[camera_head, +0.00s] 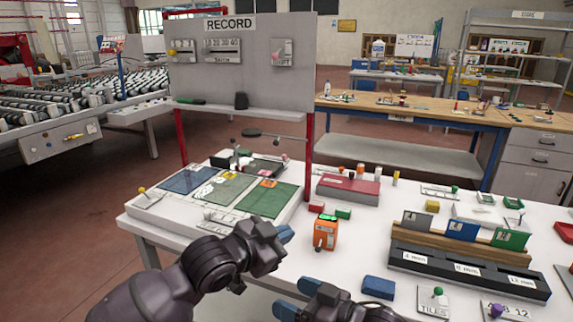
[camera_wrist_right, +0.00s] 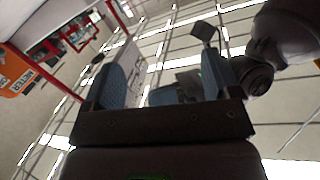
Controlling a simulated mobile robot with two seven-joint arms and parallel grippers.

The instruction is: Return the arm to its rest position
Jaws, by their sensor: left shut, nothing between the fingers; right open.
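My left arm comes in from the lower left over the front edge of the white table. My left gripper (camera_head: 284,234) has its blue fingers together and empty, and points right, a little in front of the orange box (camera_head: 322,233). My right gripper (camera_head: 285,297) is lower, at the bottom edge, with its blue fingertips apart and nothing between them. In the right wrist view my right gripper (camera_wrist_right: 164,80) shows two blue fingers spread wide. Parts of my left arm and blue fingers show beyond them, apart from the right fingers as far as I can tell.
The white table (camera_head: 372,246) holds a board with blue and green panels (camera_head: 222,190), a red box (camera_head: 347,189), a blue block (camera_head: 378,287) and a dark slotted rack (camera_head: 465,270). A RECORD board (camera_head: 240,60) stands behind on red posts. A patch of table right of the orange box is clear.

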